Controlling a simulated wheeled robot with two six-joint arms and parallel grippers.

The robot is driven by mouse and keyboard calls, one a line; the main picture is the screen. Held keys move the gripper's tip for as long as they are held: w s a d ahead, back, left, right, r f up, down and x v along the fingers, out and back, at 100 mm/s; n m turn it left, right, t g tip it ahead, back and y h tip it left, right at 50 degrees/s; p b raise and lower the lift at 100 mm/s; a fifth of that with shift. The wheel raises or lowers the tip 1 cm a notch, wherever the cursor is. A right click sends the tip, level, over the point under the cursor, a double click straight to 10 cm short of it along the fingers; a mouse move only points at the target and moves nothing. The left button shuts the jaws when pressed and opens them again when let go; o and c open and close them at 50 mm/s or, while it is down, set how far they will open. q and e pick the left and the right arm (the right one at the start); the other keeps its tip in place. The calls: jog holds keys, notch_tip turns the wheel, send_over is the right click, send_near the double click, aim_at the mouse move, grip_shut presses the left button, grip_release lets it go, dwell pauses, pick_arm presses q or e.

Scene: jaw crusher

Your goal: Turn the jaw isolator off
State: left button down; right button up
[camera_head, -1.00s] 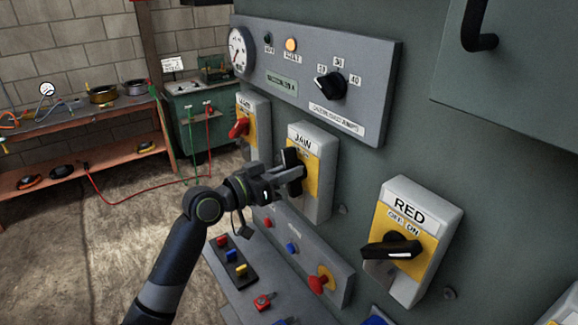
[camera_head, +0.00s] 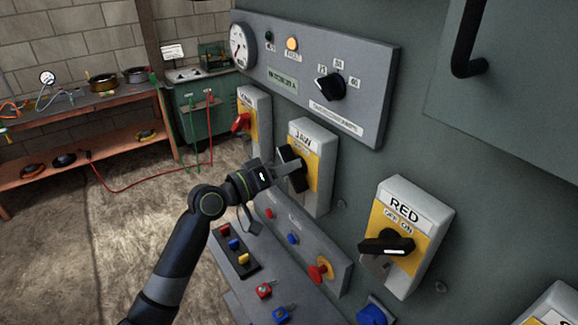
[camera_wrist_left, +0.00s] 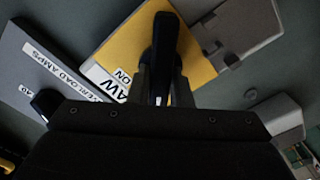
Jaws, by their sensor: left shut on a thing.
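The jaw isolator (camera_head: 316,139) is a grey box with a yellow plate and a "JAW" label, mounted on the green panel in the head view. Its black rotary handle (camera_head: 288,160) stands close to upright, leaning a little. My left gripper (camera_head: 292,170) is at the handle, shut on it. In the left wrist view the black handle (camera_wrist_left: 164,50) sits between the two fingers (camera_wrist_left: 157,84), over the yellow plate (camera_wrist_left: 125,45). Part of the isolator's face and label is hidden by the handle and fingers. My right gripper is not in view.
The "RED" isolator (camera_head: 408,235) is at the right, its black handle lying sideways. Another isolator with a red handle (camera_head: 241,123) is at the left. A control panel with gauge and black knob (camera_head: 330,86) is above; a button box with a red stop button (camera_head: 319,272) is below.

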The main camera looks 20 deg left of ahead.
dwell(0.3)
pick_arm(q)
jog(key=c, duration=1.3)
grip_release()
jog(key=shift+s, duration=0.1)
jog(key=shift+b+v, duration=2.7)
jog(key=shift+v, duration=5.95)
